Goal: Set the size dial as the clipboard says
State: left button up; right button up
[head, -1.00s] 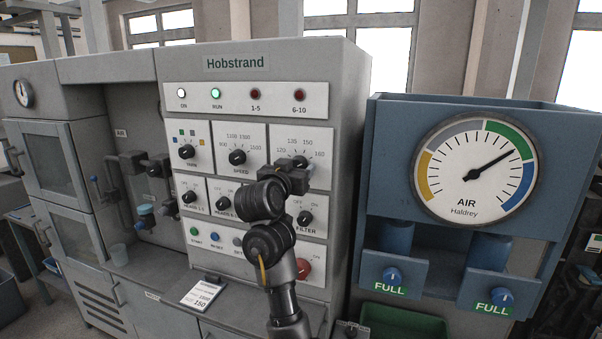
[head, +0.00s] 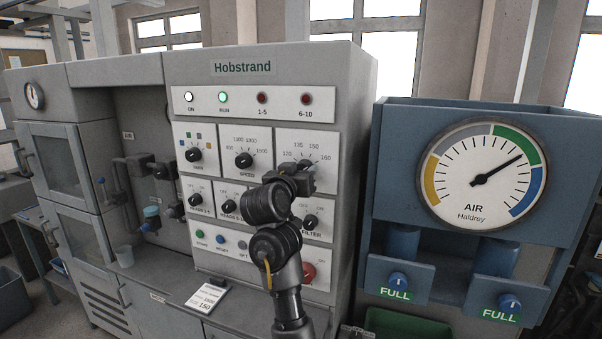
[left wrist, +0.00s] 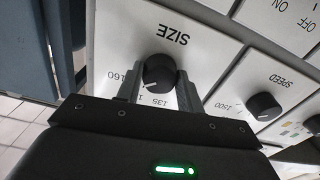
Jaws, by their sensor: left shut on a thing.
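The size dial (head: 304,162) is a black knob at the upper right of the Hobstrand panel, partly hidden by my gripper in the head view. Its scale shows 120, 135, 150 and 160. My left gripper (head: 299,177) is at it, and in the left wrist view the fingers (left wrist: 158,88) are shut on either side of the dial (left wrist: 159,70). I cannot tell exactly which number the pointer faces. The clipboard (head: 207,297) lies on the ledge below the panel; its bottom line appears to read 150. My right gripper is not in view.
The speed dial (head: 243,160) is left of the size dial, and the filter knob (head: 310,222) is below it. A red knob (head: 308,272) is lower on the panel. A blue air unit with a large gauge (head: 481,178) stands to the right.

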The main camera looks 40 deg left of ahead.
pick_arm(q)
jog(key=shift+n, duration=3.2)
jog(key=o, duration=1)
jog(key=shift+w+d, duration=0.1)
